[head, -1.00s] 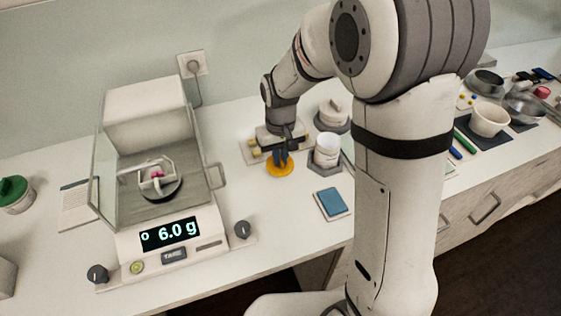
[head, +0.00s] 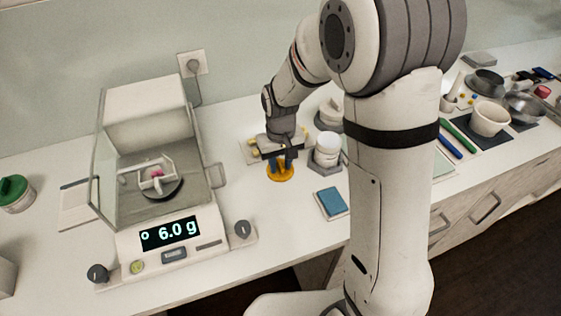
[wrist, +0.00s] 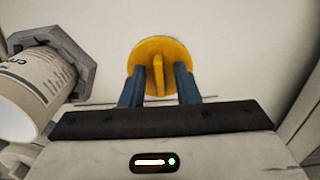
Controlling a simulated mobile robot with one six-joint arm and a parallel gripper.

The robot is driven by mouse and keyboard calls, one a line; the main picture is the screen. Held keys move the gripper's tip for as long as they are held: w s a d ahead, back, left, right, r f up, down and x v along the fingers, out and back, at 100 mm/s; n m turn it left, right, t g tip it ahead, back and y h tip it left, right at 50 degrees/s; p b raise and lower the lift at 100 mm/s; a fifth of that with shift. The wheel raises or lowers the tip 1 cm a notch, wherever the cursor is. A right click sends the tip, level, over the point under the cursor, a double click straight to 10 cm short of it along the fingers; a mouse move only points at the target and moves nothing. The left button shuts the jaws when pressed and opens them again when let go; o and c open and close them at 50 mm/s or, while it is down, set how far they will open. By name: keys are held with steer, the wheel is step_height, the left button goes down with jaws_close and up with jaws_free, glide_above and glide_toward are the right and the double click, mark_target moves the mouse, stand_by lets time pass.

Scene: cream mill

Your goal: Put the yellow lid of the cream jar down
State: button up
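The yellow lid (head: 281,175) of the cream jar is a round disc with an upright ridge. It lies on the white bench, left of the white cream jar (head: 326,150). In the wrist view the lid (wrist: 174,50) shows its ridge between the blue fingers of my gripper (wrist: 160,80), with a gap on each side. My gripper (head: 281,165) is open, low over the lid.
A balance (head: 165,215) reading 6.0 g stands to the left. A blue pad (head: 331,202) lies in front of the jar. A lidded pot (head: 331,118) is behind the jar.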

mark_target(281, 164)
step_height(281, 164, up, 12)
steer(key=s+d+r+m+t, duration=0.1)
steer(key=s+d, duration=0.5)
steer(key=s, duration=0.3)
steer(key=s+d+r+m+t, duration=0.2)
steer(key=s+d, duration=0.4)
steer(key=s, duration=0.3)
steer(key=shift+d+m, duration=0.25)
steer(key=shift+m, duration=0.05)
